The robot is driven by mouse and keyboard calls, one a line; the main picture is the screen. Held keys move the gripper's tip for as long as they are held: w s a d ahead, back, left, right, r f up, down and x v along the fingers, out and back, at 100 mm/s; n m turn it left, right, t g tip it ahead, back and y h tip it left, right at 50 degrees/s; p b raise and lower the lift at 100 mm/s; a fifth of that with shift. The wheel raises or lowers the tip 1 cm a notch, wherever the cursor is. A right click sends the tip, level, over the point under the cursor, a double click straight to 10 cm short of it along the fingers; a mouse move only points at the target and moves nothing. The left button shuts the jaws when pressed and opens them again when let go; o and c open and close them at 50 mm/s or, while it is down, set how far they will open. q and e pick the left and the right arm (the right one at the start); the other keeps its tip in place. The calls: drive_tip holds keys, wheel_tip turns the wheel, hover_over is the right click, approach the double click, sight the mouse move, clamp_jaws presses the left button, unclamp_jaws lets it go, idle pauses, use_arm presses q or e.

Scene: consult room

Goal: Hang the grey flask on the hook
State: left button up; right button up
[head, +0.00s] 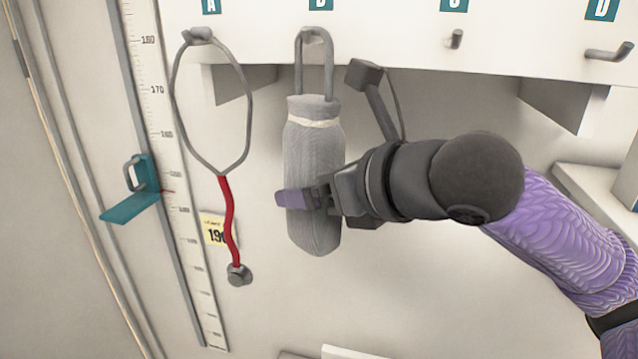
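The grey flask (315,150) is upright below label B in the head view, with a pale band near its top. Its tall grey loop (299,62) reaches up to the rail at hook B (318,41); whether the loop bears on the hook is hard to tell. My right gripper (305,198) comes in from the right at the flask's lower body. One purple finger lies across the flask's front, and the other is hidden behind it. The gripper looks shut on the flask. My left gripper is not in view.
A stethoscope (228,215) with a red tube hangs from hook A (198,35), left of the flask. Hook C (456,39) and hook D (609,52) are bare. A height scale (165,130) with a teal slider (130,205) stands at left.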

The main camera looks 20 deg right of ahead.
drive_tip(key=shift+s, duration=0.1)
drive_tip(key=b+v, duration=0.2)
drive_tip(key=v, duration=0.7)
drive_tip(key=shift+s+d, duration=0.25)
drive_tip(key=shift+s, duration=0.05)
drive_tip(key=shift+r, duration=0.1)
